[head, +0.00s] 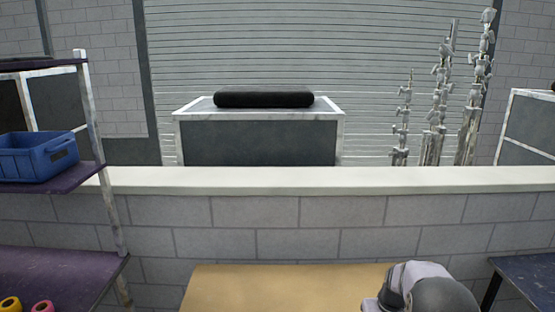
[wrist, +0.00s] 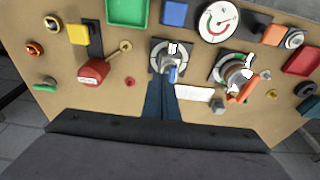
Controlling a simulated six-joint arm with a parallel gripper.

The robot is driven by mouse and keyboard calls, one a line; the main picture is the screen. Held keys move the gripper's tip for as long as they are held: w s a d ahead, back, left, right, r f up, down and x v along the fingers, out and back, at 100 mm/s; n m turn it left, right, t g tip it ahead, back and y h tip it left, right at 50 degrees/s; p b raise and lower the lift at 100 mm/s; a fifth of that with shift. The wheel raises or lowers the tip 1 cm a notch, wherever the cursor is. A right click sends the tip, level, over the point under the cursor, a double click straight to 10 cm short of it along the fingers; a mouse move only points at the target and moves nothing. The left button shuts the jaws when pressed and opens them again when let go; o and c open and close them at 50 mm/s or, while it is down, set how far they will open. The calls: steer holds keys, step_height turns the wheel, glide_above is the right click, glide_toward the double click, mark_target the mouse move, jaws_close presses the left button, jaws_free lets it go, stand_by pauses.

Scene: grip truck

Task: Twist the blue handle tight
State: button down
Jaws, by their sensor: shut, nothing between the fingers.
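The blue handle (wrist: 173,74) is a small lever on a grey round fitting with a dark backing plate, near the middle of the board in the wrist view. It points roughly down in the picture. My gripper (wrist: 163,84) shows as two dark fingers, shut and empty, their tips seen close below the fitting and just left of the handle. I cannot tell whether they touch it. The handle and the fingers are not seen in the head view.
A similar fitting with an orange handle (wrist: 246,91) sits to the right. A round gauge (wrist: 217,20), a red block (wrist: 93,71), a white label (wrist: 194,93) and several knobs crowd the tan board (wrist: 110,110). A blue bin (head: 37,158) stands on the left shelf.

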steer(key=shift+r+p, duration=0.8)
steer(key=shift+r, duration=0.7)
steer(key=s+f, duration=0.1)
steer(key=s, duration=0.1)
steer(key=s+a+f+m+g, duration=0.1)
steer(key=s+f, duration=0.1)
steer(key=s, duration=0.1)
steer(key=s+a+f+m+g, duration=0.1)
steer(key=s+f, duration=0.1)
steer(key=s, duration=0.1)
steer(key=shift+s, duration=0.15)
steer(key=s+a+r+g, duration=0.1)
steer(key=s+a+r, duration=0.15)
steer(key=s, duration=0.55)
steer(key=s+a+r+g, duration=0.15)
steer(key=s+a, duration=0.25)
steer(key=s, duration=0.4)
steer(key=s+a+r, duration=0.3)
steer(key=s, duration=0.5)
steer(key=w+r, duration=0.1)
steer(key=w+a+r+n+t, duration=0.1)
steer(key=r, duration=0.1)
steer(key=w+a+r+n+t, duration=0.1)
steer(key=shift+a+r, duration=0.15)
steer(key=shift+r, duration=0.05)
